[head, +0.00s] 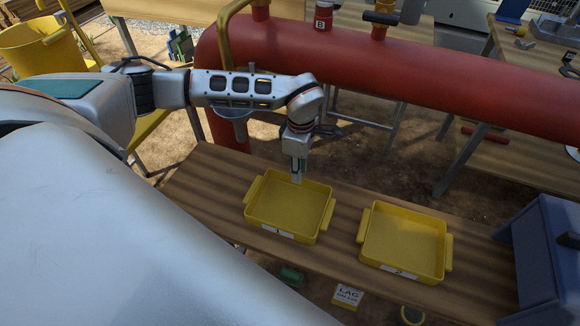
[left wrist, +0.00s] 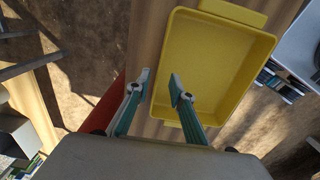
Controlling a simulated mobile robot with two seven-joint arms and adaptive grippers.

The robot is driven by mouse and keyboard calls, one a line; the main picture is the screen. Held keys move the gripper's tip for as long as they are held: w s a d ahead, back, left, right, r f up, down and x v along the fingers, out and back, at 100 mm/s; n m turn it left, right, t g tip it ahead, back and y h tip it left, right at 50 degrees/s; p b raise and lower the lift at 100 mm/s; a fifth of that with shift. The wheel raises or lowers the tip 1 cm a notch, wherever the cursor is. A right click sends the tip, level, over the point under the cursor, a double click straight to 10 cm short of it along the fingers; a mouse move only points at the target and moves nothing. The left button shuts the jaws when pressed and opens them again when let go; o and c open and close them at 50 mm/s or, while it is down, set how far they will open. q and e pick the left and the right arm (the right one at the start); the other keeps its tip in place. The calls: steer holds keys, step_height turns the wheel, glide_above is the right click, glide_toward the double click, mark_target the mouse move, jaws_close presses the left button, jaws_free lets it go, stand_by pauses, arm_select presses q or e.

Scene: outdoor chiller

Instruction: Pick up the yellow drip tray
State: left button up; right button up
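Two yellow trays with side handles stand on a wooden bench. The left yellow tray (head: 288,207), labelled 1, is upright and looks empty. The right yellow tray (head: 402,240), labelled 2, also looks empty. My left gripper (head: 297,176) points down at the far rim of the left tray. In the left wrist view my left gripper (left wrist: 160,80) is open, its two fingertips apart. One yellow tray (left wrist: 225,60) shows there, its long rim lying between the fingertips in the picture. I cannot tell whether the fingers touch it. My right gripper is not in view.
A thick red pipe (head: 400,62) runs behind the wooden bench (head: 205,185). A blue box (head: 540,255) stands at the bench's right end. A yellow bucket (head: 38,48) is at upper left. Bare bench shows left of tray 1.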

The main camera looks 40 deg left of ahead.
arm_select(q)
step_height(320, 180, down, 4)
steer(key=shift+w+d+f, duration=0.1)
steer(key=shift+w+f, duration=0.05)
steer(key=shift+f, duration=0.05)
jaws_close()
steer(key=shift+r, duration=0.15)
